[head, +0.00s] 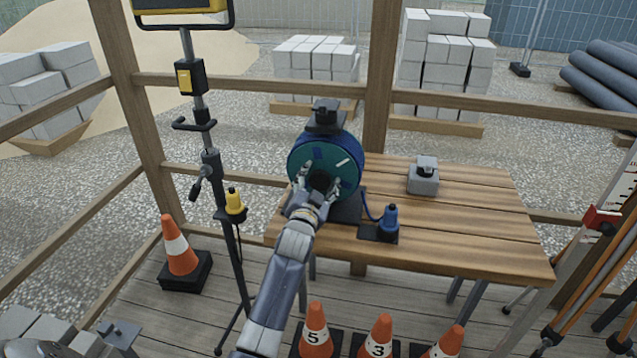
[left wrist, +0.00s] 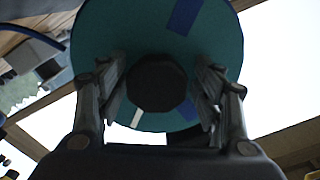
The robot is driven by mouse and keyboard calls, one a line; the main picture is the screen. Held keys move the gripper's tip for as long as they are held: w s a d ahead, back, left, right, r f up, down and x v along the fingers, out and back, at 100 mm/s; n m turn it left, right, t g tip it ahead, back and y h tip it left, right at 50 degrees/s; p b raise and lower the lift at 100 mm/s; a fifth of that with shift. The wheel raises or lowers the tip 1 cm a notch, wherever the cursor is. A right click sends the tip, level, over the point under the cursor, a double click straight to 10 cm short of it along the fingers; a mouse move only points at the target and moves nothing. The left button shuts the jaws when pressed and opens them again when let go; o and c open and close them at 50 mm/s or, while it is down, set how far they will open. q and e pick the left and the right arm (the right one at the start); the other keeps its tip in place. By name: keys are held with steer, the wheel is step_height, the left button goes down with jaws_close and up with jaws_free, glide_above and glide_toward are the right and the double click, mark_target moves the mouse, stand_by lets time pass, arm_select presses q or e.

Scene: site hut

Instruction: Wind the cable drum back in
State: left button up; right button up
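The cable drum (head: 340,148) is a round teal and blue reel on a dark stand at the left end of the wooden table. A blue cable runs from it to a blue plug (head: 390,217) on a dark block at its right. My left gripper (head: 318,182) is at the drum's face, and its fingers are apart on either side of a dark knob. In the left wrist view the knob (left wrist: 157,83) sits between the two fingers, with a visible gap on each side. The drum's face (left wrist: 105,30) fills the upper middle there. My right gripper is not in view.
The wooden table (head: 470,225) holds a grey box (head: 423,178). A black lamp stand (head: 233,250) with a yellow plug (head: 235,201) stands left of the table. An orange cone (head: 180,250) is at the left, and numbered cones (head: 380,335) stand in front.

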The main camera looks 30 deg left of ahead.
arm_select(q)
steer(key=shift+f, duration=0.2)
steer(key=shift+s+d, duration=0.1)
steer(key=shift+s, duration=0.1)
steer(key=v, duration=1.1)
steer(key=shift+s, duration=0.25)
steer(key=shift+d, duration=0.1)
